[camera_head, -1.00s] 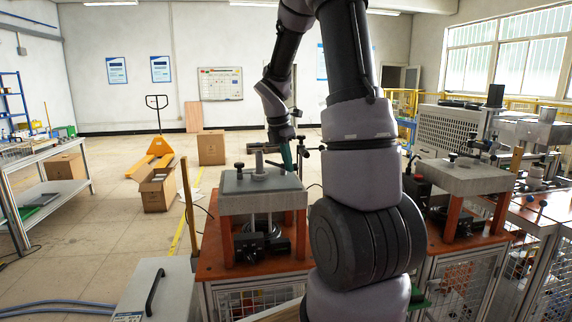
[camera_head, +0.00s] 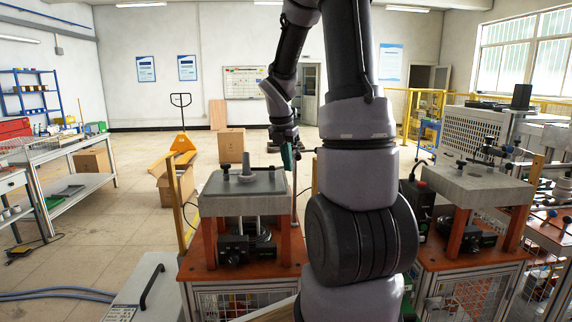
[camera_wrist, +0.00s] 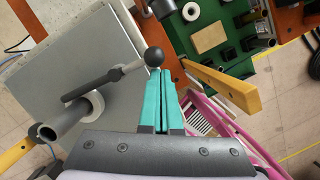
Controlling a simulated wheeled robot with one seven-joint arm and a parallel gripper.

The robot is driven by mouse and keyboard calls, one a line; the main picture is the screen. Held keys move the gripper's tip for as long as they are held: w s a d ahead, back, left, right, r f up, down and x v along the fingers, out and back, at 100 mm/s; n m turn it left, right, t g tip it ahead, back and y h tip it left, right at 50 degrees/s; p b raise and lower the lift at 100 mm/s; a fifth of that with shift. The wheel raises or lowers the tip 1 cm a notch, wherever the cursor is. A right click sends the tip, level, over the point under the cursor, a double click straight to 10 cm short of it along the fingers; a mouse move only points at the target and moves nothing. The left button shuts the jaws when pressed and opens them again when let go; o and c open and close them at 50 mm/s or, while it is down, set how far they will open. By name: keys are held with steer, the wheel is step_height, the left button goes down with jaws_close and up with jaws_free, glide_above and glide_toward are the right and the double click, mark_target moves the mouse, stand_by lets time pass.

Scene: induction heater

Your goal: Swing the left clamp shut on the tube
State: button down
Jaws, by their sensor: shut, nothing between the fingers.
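My gripper (camera_wrist: 162,76) has teal fingers, lying together with nothing between them in the wrist view. Its tips are close below a black ball knob (camera_wrist: 154,56), which ends a dark lever (camera_wrist: 112,75); I cannot tell whether they touch. The lever's other end lies by a grey tube (camera_wrist: 66,119) with a white collar (camera_wrist: 94,101), over a grey slab (camera_wrist: 70,65). The lever looks like part of a clamp. In the head view the upright tube (camera_head: 246,168) stands on the slab; my gripper (camera_head: 288,158) is near its right side. Clamp details are too small there.
A similar slab station (camera_head: 474,182) stands to the right, past my arm. A wooden bar (camera_wrist: 222,87) and a green tray of parts (camera_wrist: 205,60) lie right of the fingers in the wrist view. Shelving (camera_head: 32,95) and a workbench (camera_head: 75,170) are at the left.

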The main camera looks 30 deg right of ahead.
steer(key=shift+w+d, duration=0.2)
steer(key=shift+d, duration=0.15)
steer(key=shift+a, duration=0.1)
stand_by(0.6)
